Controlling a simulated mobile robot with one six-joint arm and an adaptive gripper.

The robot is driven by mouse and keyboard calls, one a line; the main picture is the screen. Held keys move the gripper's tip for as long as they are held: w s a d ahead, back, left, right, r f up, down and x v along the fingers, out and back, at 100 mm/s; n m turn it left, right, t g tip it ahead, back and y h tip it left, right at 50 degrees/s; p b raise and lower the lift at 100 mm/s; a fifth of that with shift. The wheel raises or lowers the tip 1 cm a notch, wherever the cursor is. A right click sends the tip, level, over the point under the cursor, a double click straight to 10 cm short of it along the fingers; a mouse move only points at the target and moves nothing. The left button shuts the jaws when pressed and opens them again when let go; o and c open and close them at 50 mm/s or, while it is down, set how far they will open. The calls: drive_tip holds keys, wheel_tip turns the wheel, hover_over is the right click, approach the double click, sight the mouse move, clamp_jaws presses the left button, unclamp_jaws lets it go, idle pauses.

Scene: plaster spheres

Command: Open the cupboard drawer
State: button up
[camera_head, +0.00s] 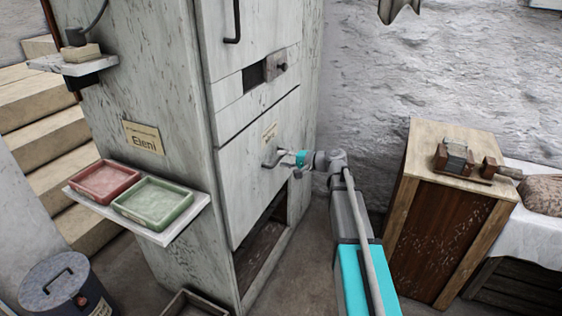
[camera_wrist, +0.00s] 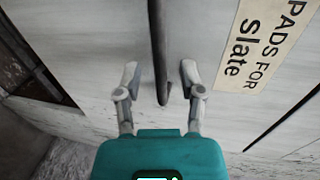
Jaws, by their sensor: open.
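The tall pale, grey-flecked cupboard (camera_head: 170,150) stands left of centre in the head view. Its large lower front panel (camera_head: 240,185) looks flush with the cupboard face and carries a small label. A bar handle (camera_head: 268,160) is on this panel. In the wrist view the handle (camera_wrist: 157,45) is a dark bar coming down from the top edge. My gripper (camera_wrist: 160,72) is open, with one finger on each side of the handle's end and gaps between. In the head view my gripper (camera_head: 287,158) is at the handle.
A label (camera_wrist: 255,40) reading "PADS FOR Slate" is right of the handle. Below the panel is a dark open gap (camera_head: 262,245). A side shelf holds a red tray (camera_head: 105,182) and a green tray (camera_head: 153,202). A wooden cabinet (camera_head: 440,225) stands to the right.

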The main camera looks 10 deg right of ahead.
drive_tip(key=shift+x, duration=0.85)
drive_tip(key=shift+c, duration=0.2)
clamp_jaws()
drive_tip(key=shift+d, duration=0.15)
drive_tip(key=shift+s, duration=0.1)
